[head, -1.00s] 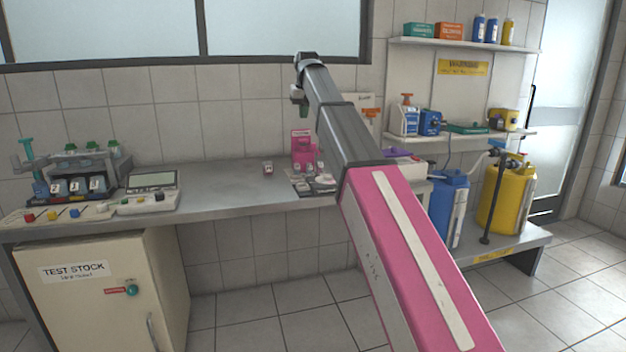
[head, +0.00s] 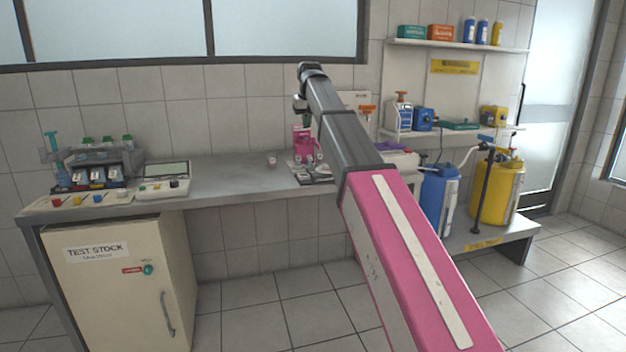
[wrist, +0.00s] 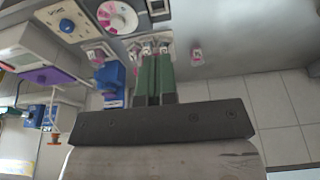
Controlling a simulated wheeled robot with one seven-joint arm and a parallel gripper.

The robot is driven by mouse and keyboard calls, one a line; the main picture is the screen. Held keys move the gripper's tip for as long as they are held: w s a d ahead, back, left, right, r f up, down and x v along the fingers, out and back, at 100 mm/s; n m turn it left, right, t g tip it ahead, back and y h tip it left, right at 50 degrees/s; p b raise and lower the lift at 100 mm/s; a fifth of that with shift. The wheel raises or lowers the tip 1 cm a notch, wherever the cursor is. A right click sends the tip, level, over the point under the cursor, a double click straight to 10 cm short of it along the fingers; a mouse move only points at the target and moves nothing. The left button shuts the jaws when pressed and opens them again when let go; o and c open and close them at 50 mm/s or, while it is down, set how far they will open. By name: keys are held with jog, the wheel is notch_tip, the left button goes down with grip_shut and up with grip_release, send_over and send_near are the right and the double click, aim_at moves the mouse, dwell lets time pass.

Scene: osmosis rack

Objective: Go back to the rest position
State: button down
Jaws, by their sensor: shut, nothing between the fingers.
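My gripper (wrist: 155,80) shows in the wrist view as two green fingers side by side, shut with nothing between them. It points over the counter edge, with small pink-and-white items beyond its tips. In the head view my arm reaches up and forward across the middle, and its far end is raised above the counter (head: 225,180). The fingers themselves are hard to make out there.
An osmosis rack with bottles (head: 95,168) and a grey device (head: 165,180) stand on the counter's left. A pink stand (head: 303,145) is near my arm. A cabinet (head: 110,280) is below. Blue (head: 438,200) and yellow (head: 497,192) containers stand right. The floor (head: 250,310) is clear.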

jog(key=s+d+f, duration=0.3)
jog(key=d+f, duration=0.1)
jog(key=f, duration=0.7)
jog(key=s+d+f+m+g, duration=0.1)
jog(key=s+d+f, duration=0.25)
jog(key=f, duration=0.65)
jog(key=s+d+f, duration=0.3)
jog(key=d+f, duration=0.1)
jog(key=f, duration=0.7)
jog(key=s+d+f+m+g, duration=0.1)
jog(key=s+d+f, duration=0.4)
jog(key=s+f, duration=0.6)
jog(key=s+d+f+m+g, duration=0.1)
jog(key=s+d+f, duration=0.3)
jog(key=s+f, duration=0.7)
jog(key=shift+d+f+h, duration=0.4)
jog(key=shift+f, duration=0.15)
